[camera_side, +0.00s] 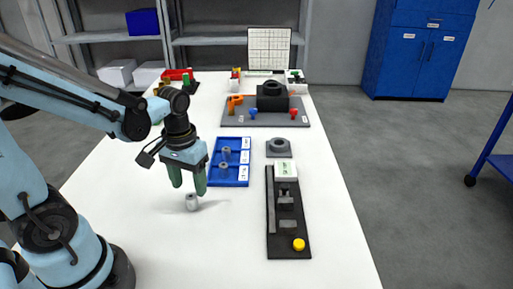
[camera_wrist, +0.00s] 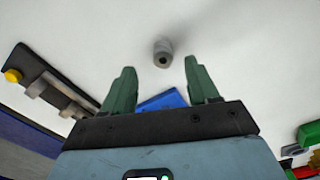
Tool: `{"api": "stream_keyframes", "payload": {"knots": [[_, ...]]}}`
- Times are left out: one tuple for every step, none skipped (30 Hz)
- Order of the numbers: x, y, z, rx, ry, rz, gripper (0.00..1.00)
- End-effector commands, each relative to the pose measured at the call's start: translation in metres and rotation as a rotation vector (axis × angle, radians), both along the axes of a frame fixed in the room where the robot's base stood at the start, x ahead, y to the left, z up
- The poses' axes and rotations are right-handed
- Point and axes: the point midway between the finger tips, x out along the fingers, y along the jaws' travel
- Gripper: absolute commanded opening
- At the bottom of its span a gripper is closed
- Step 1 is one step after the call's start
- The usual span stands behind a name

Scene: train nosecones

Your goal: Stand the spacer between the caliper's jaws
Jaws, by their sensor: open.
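A small grey cylindrical spacer (camera_side: 191,202) stands on the white table, apart from other objects. Its end with a dark hole shows in the wrist view (camera_wrist: 163,53). My gripper (camera_side: 187,185) is open and empty, its green fingers pointing down just above and behind the spacer in the side view. In the wrist view my gripper (camera_wrist: 162,75) has its fingers spread wide, with the spacer beyond their tips. The caliper (camera_side: 272,240) is a dark bar at the right with a yellow knob and grey jaws; it also shows at the left of the wrist view (camera_wrist: 48,88). The jaw gap is too small to judge.
A blue tray (camera_side: 243,176) with white labels holds grey cylinders behind my gripper. A grey block with a ring (camera_side: 278,149) sits behind the caliper. A grey board (camera_side: 285,119) with coloured parts lies farther back. The table front is clear around the spacer.

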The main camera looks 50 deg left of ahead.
Motion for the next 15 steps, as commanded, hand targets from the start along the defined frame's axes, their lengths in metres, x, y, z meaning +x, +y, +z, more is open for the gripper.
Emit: {"api": "stream_keyframes", "payload": {"knots": [[0.0, 0.0, -0.001, 0.0, 0.0, 0.0, 0.59], [0.0, 0.0, -0.002, 0.0, 0.0, 0.0, 0.59], [0.0, 0.0, -0.004, 0.0, 0.0, 0.0, 0.59], [0.0, 0.001, -0.006, 0.0, 0.0, 0.0, 0.59], [0.0, 0.001, -0.008, 0.0, 0.0, 0.0, 0.59], [0.0, 0.002, -0.012, 0.0, 0.0, 0.0, 0.59], [0.0, 0.002, -0.014, 0.0, 0.0, 0.0, 0.59], [0.001, 0.002, -0.018, 0.0, 0.0, 0.0, 0.59], [0.001, 0.003, -0.022, 0.0, 0.0, 0.0, 0.59], [0.001, 0.003, -0.025, 0.0, 0.0, 0.0, 0.59], [0.001, 0.004, -0.028, 0.0, 0.0, 0.0, 0.59], [0.001, 0.004, -0.032, 0.0, 0.0, 0.001, 0.59], [0.001, 0.004, -0.035, 0.0, 0.0, 0.0, 0.59], [0.001, 0.004, -0.037, 0.0, 0.0, 0.0, 0.59], [0.001, 0.004, -0.041, 0.0, -0.001, 0.0, 0.59]]}}
